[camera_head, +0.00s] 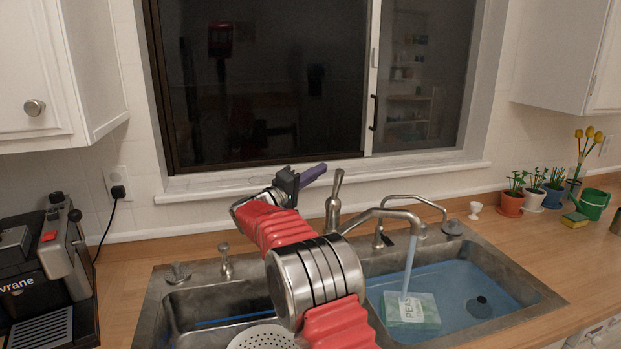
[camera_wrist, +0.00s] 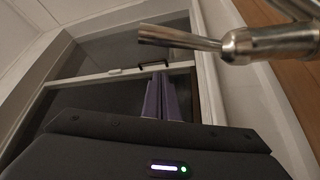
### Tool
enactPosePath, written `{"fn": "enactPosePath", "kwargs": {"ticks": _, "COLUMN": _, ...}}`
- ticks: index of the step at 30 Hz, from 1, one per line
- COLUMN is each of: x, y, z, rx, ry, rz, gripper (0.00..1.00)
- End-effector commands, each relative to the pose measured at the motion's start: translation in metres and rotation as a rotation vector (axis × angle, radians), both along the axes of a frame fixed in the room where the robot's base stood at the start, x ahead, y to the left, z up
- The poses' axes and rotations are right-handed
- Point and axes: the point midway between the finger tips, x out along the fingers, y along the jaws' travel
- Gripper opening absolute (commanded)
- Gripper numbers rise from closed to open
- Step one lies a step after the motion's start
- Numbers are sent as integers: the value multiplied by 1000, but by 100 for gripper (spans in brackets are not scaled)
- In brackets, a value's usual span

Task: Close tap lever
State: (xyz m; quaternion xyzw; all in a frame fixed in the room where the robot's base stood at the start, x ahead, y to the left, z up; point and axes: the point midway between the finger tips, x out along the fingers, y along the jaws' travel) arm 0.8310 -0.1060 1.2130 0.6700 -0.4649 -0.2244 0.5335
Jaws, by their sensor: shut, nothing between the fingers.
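The tap (camera_head: 385,215) is brushed metal with a curved spout over the right basin, and water (camera_head: 409,265) runs from it. Its lever (camera_head: 337,184) stands up from the tap body, tilted slightly right at the top. In the wrist view the lever (camera_wrist: 180,38) reaches in from the upper right. My gripper (camera_head: 322,169) has purple fingers and is shut and empty, just left of the lever's top in the head view. In the wrist view the closed fingertips (camera_wrist: 160,76) are below the lever, with a visible gap. Depth between them is hard to tell.
A box of peas (camera_head: 411,308) sits in the right basin (camera_head: 525,292) under the stream. A thinner second tap (camera_head: 425,201) stands behind the spout. The window sill (camera_head: 400,172) lies behind. A coffee machine (camera_head: 45,265) is at left; potted plants (camera_head: 510,203) are at right.

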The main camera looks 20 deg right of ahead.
Motion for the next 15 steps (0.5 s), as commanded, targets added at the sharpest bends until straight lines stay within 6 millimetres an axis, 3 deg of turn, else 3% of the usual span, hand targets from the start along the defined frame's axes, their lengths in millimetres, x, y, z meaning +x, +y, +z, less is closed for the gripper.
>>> {"fn": "enactPosePath", "kwargs": {"ticks": 4, "x": 6, "y": -13, "z": 3, "rx": 1, "ry": -1, "rz": -1, "gripper": 0}}
{"fn": "enactPosePath", "kwargs": {"ticks": 15, "x": -15, "y": -15, "z": -5, "rx": 0, "ry": 0, "rz": 0, "gripper": 0}}
